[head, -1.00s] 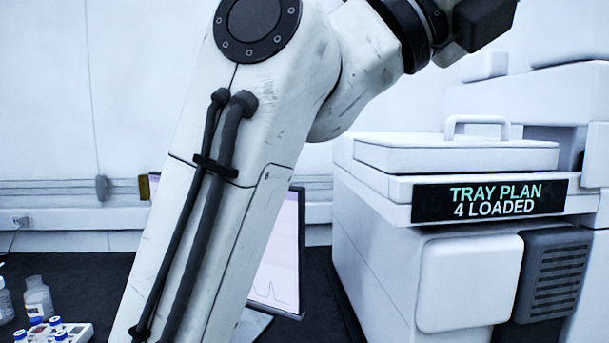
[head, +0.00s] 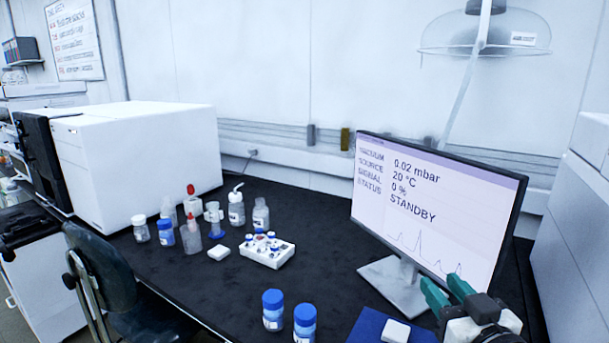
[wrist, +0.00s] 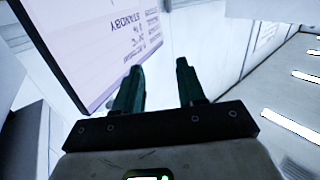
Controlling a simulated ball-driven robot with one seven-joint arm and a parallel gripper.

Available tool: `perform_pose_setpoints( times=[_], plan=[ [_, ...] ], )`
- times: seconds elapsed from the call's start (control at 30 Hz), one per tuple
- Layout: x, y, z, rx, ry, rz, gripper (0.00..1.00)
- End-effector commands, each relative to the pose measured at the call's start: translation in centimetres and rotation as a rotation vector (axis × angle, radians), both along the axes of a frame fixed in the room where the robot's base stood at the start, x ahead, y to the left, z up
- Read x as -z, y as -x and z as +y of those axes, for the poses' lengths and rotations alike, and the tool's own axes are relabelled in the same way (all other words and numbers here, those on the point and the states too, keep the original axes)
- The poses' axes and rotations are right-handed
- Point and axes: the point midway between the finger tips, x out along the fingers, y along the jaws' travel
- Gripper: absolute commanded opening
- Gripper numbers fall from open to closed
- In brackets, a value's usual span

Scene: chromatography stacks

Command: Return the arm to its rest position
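My gripper (head: 447,291) is at the lower right of the head view, in front of the monitor's lower right corner. Its two green fingers are apart with nothing between them. In the wrist view my gripper (wrist: 158,85) also shows open and empty, with the monitor (wrist: 95,40) close by on the left. Most of my arm is out of the head view.
The monitor (head: 440,205) stands on the dark bench (head: 335,290). A white vial rack (head: 268,252), several bottles (head: 190,235) and two blue-capped bottles (head: 273,312) stand left of it. A blue mat (head: 365,325) lies in front. A chair (head: 105,270) is at left.

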Motion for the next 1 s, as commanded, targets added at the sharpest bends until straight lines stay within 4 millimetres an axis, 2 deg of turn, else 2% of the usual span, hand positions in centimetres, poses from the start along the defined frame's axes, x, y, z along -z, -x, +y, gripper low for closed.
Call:
perform_pose_setpoints(
  times=[0.03, 0.1, 0.17, 0.2, 0.27, 0.3, 0.37, 0.4, 0.5, 0.6, 0.73, 0.87, 1.0],
  plan=[
    [3.3, 1.2, -0.6, 0.008, 0.010, 0.107, 0.40],
    [7.7, 3.2, -1.2, 0.019, 0.021, 0.255, 0.40],
    [11.3, 5.2, -1.7, 0.029, 0.028, 0.380, 0.40],
    [13.5, 6.8, -2.1, 0.037, 0.032, 0.463, 0.40],
    [16.7, 9.4, -2.7, 0.049, 0.035, 0.586, 0.40],
    [18.7, 11.3, -2.9, 0.057, 0.037, 0.668, 0.40],
    [21.5, 14.5, -3.4, 0.071, 0.037, 0.791, 0.40],
    [23.1, 16.7, -3.7, 0.081, 0.037, 0.872, 0.40],
    [26.5, 22.3, -4.1, 0.104, 0.035, 1.065, 0.40],
    [28.6, 27.3, -4.4, 0.125, 0.030, 1.226, 0.40],
    [30.0, 31.9, -4.5, 0.143, 0.024, 1.369, 0.40],
    [30.5, 34.0, -4.4, 0.151, 0.022, 1.432, 0.40],
    [30.6, 34.1, -4.4, 0.151, 0.022, 1.436, 0.40]
  ],
)
